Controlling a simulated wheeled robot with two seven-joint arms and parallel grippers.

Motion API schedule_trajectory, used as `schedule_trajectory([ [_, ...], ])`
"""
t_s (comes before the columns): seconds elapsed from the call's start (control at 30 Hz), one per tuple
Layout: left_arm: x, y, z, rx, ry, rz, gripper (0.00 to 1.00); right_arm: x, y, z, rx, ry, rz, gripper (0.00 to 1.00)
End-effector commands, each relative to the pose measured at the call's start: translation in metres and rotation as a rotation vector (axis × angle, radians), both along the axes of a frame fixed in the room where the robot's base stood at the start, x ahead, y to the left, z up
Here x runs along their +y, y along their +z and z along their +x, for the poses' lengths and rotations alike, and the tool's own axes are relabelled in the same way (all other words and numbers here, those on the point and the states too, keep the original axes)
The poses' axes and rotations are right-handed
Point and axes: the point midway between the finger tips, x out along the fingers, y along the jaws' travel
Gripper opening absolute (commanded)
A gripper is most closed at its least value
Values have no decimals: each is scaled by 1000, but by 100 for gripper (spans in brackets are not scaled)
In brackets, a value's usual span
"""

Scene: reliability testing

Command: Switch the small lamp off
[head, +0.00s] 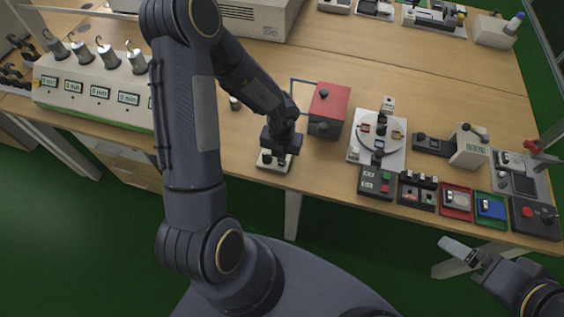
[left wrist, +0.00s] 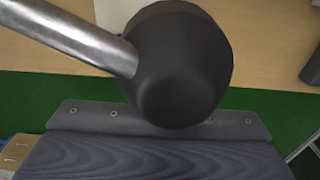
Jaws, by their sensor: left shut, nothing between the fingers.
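In the left wrist view a dark rounded head (left wrist: 178,65) on a shiny metal rod (left wrist: 75,37) is close to the camera, above my gripper's grey body. No switch is clear. My right gripper (head: 460,250) is off the table's front edge at the lower right, away from the base.
A red-and-grey box (head: 329,103) stands just right of my left gripper. A white plate with a round dial (head: 393,153) and several small control boxes line the front edge further right. A long timer unit (head: 95,97) is at the left. Bare wood lies behind the red box.

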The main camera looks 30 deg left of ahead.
Motion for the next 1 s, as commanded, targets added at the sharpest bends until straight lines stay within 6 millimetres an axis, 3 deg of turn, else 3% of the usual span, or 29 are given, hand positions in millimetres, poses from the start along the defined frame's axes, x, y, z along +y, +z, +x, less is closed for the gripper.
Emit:
schedule_trajectory([
  [1.0,0,-16,0,0,0,0,0,0,-10,0,0,0,0,100],
])
